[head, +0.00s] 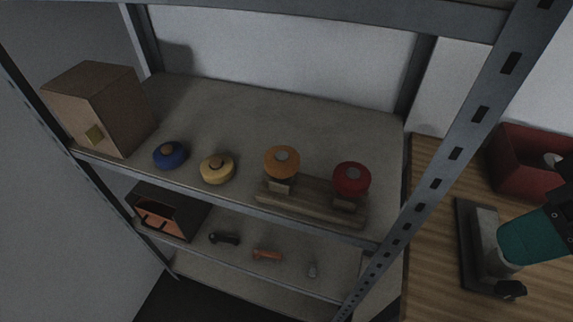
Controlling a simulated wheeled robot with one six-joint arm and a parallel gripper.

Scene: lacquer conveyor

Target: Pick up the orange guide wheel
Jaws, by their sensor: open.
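The orange guide wheel (281,161) is a round orange disc with a grey centre. It sits raised on a block at the left end of a wooden stand (316,203) on the upper shelf (250,118). A red wheel (351,178) of like shape sits at the right end of the same stand, with a gap between the two. My gripper does not show in the head view.
Left of the stand lie a yellow wheel (217,170), a blue wheel (170,155) and a cardboard box (100,108). A slotted metal upright (440,172) stands right of the shelf. A wooden bench (424,235) holds a red bin (528,166).

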